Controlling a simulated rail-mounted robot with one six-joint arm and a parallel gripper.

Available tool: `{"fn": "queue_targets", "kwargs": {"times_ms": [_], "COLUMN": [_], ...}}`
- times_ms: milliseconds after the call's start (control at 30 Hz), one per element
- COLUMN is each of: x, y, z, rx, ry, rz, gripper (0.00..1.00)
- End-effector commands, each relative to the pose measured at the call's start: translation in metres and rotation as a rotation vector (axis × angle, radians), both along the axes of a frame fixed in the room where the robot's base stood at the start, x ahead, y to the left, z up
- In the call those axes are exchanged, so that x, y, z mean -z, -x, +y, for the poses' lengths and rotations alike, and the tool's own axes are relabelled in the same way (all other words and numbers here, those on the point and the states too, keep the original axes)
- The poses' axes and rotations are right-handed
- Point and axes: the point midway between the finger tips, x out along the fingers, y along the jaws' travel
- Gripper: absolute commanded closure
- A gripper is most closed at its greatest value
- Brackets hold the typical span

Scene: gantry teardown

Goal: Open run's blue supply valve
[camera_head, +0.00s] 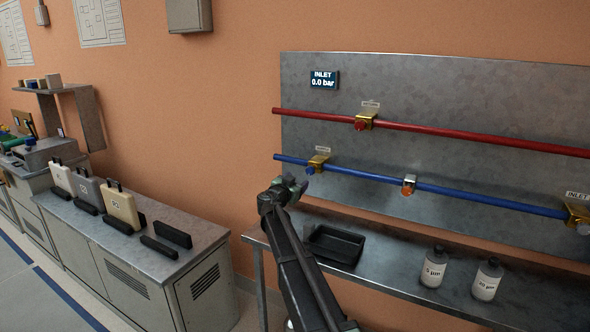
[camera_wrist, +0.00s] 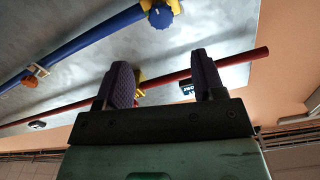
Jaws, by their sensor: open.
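The blue supply valve is a brass body (camera_head: 317,162) with a blue knob (camera_head: 310,170) on the blue pipe (camera_head: 450,191), near the pipe's left end. My gripper (camera_head: 293,184) is just below and left of the knob, apart from it. In the wrist view the blue knob (camera_wrist: 160,16) shows at the top, above the gap between the fingers. My gripper (camera_wrist: 163,65) is open, with nothing between its fingers. The red pipe (camera_wrist: 80,105) and its brass valve (camera_wrist: 140,78) show behind the fingers.
A red pipe (camera_head: 460,136) with a red-knobbed valve (camera_head: 362,122) runs above. An orange fitting (camera_head: 408,187) sits further right on the blue pipe. The inlet display (camera_head: 324,80) reads 0.0 bar. A black tray (camera_head: 335,244) and two bottles (camera_head: 434,268) stand on the bench below.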

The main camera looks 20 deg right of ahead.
Motion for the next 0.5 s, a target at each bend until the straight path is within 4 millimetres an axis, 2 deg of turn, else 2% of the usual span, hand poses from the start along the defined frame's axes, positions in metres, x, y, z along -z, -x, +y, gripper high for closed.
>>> {"fn": "queue_targets", "kwargs": {"times_ms": [133, 233, 500], "x": [0.000, 0.000, 0.000], "y": [-0.003, -0.011, -0.051], "z": [-0.002, -0.011, -0.057], "rx": [0.000, 0.001, 0.004], "ry": [-0.001, -0.001, -0.001], "rz": [0.000, 0.001, 0.002], "gripper": [0.37, 0.37, 0.37]}}
